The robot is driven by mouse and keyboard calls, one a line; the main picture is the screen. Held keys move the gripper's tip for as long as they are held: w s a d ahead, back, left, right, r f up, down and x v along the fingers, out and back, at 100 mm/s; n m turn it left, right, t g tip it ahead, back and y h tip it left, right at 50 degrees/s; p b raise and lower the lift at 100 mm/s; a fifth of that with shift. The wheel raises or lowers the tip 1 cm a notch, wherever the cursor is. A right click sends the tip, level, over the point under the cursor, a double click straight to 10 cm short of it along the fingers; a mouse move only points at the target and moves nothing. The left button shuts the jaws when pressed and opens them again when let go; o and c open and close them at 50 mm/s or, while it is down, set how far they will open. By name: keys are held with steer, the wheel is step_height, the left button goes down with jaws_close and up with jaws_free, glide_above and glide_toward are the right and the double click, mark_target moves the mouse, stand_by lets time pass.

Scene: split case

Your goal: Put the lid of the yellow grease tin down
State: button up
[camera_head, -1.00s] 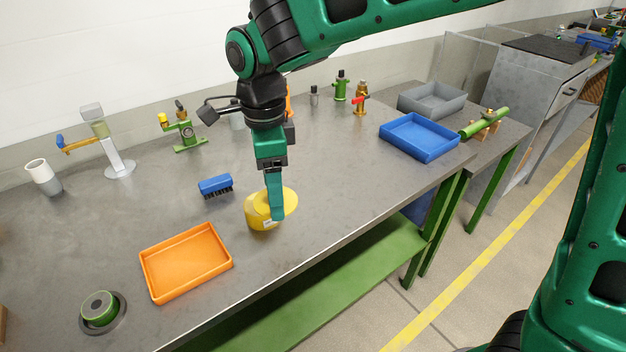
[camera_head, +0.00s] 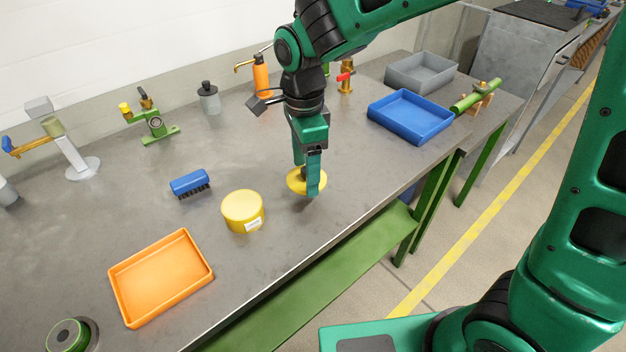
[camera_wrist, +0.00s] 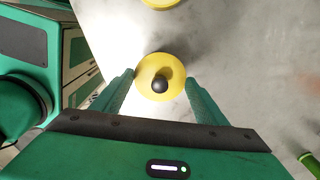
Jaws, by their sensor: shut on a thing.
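The yellow lid (camera_head: 298,184) with a dark round knob is in my gripper (camera_head: 310,180), right of the yellow grease tin (camera_head: 240,213). The wrist view shows the lid (camera_wrist: 150,72) level between my two green fingers, which are shut on it at either side. A shadow beside it suggests it is a little above the bench; the exact gap I cannot tell. The tin stands upright on the bench with a white label on its side, apart from the lid. Its edge shows at the top of the wrist view (camera_wrist: 160,2).
The grey bench (camera_head: 215,155) is bare around the lid, with its front edge close by. A blue brush (camera_head: 189,182) and an orange tray (camera_head: 165,278) lie to the left. A blue tray (camera_head: 410,117) is at the right; an orange dispenser (camera_head: 261,78) stands behind.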

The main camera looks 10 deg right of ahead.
steer(key=shift+w+d+f, duration=0.25)
steer(key=shift+d+f, duration=0.2)
steer(key=shift+d, duration=0.3)
steer(key=shift+f, duration=2.05)
steer(key=shift+f, duration=0.1)
steer(key=o, duration=1)
step_height(320, 180, up, 12)
steer(key=shift+r, duration=0.15)
